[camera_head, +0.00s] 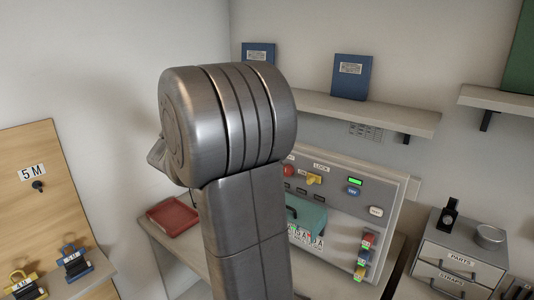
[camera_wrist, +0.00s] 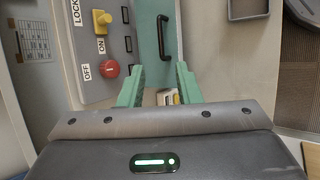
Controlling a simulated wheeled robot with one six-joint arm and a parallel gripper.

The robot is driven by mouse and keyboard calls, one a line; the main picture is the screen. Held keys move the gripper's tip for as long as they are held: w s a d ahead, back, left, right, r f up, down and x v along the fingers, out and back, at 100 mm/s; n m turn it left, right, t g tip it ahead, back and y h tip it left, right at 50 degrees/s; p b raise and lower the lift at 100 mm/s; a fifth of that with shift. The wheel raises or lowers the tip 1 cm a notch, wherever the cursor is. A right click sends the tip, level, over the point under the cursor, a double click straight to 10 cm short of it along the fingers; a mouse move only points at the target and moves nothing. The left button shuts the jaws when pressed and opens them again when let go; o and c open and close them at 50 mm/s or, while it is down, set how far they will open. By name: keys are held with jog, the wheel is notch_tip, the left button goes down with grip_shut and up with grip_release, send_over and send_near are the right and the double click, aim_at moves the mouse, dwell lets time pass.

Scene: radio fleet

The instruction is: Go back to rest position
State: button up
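My gripper (camera_wrist: 160,68) shows in the wrist view with its two green fingers spread apart. No object is clearly held between them. The teal cover (camera_wrist: 147,30) with a black handle (camera_wrist: 164,37) lies beyond the fingertips. A small pale item (camera_wrist: 167,97) shows in the gap, but I cannot tell what it is or how deep it sits. In the head view my arm stands large in the middle and hides my gripper. The grey control panel (camera_head: 385,192) and part of the teal cover (camera_head: 308,213) show to the right of the arm.
A red tray (camera_head: 172,216) lies on the desk left of my arm. A shelf (camera_head: 390,115) with blue books is above the panel. A drawer unit (camera_head: 458,252) stands at right. A wooden board (camera_head: 50,195) and padlocks (camera_head: 74,262) are at left. A red button (camera_wrist: 109,68) is near my fingers.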

jog(key=x, duration=1.3)
jog(key=shift+f+p, duration=0.15)
jog(key=shift+p, duration=0.25)
jog(key=shift+a, duration=0.1)
jog(key=shift+s, duration=0.1)
